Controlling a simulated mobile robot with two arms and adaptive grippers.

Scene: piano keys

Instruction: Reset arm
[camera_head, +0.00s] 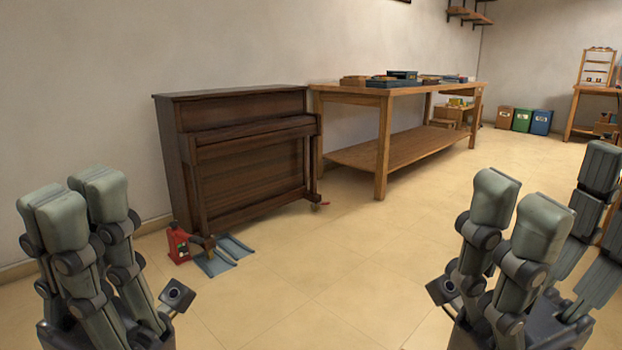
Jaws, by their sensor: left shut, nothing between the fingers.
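My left gripper (76,200) stands upright at the lower left, its fingers close together, shut and empty. My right gripper (565,195) is at the lower right, fingers pointing up. Its fingers are spread apart with nothing between them, and its right side reaches the picture's edge. A dark brown upright piano (245,165) stands against the wall, beyond both grippers and apart from them. No keys show on it.
A wooden workbench (385,155) with boxes on top stands right of the piano. Colored bins (522,120) stand at the back. The middle floor is clear.

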